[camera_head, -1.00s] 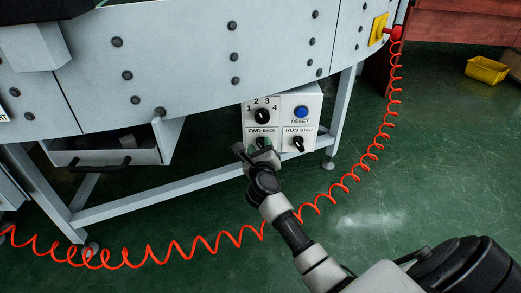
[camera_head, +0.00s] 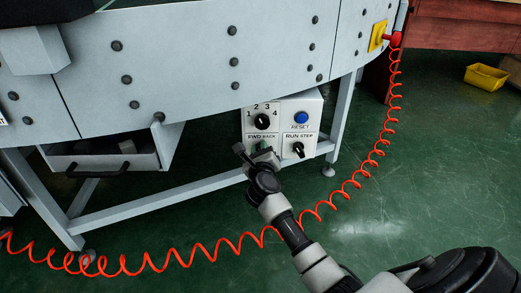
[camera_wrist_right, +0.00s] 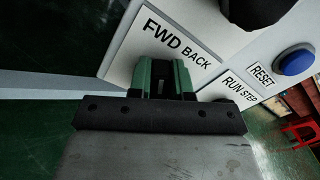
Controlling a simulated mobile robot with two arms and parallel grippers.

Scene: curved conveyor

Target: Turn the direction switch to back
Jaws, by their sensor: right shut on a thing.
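The white control box (camera_head: 312,103) hangs under the conveyor. Its FWD/BACK label (camera_head: 260,138) marks the direction switch, whose knob is hidden behind my right gripper (camera_head: 260,156). In the right wrist view the label (camera_wrist_right: 178,45) shows just above the green fingers of my right gripper (camera_wrist_right: 163,72). The fingers are at the panel, closed around a dark knob between them. Which way the knob points cannot be told. My left gripper is not in view.
On the same panel are a numbered selector (camera_head: 263,121), a blue RESET button (camera_head: 301,118) and a RUN/STEP switch (camera_head: 298,149). A coiled red cable (camera_head: 207,249) runs across the floor below. An open drawer (camera_head: 120,160) is at left.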

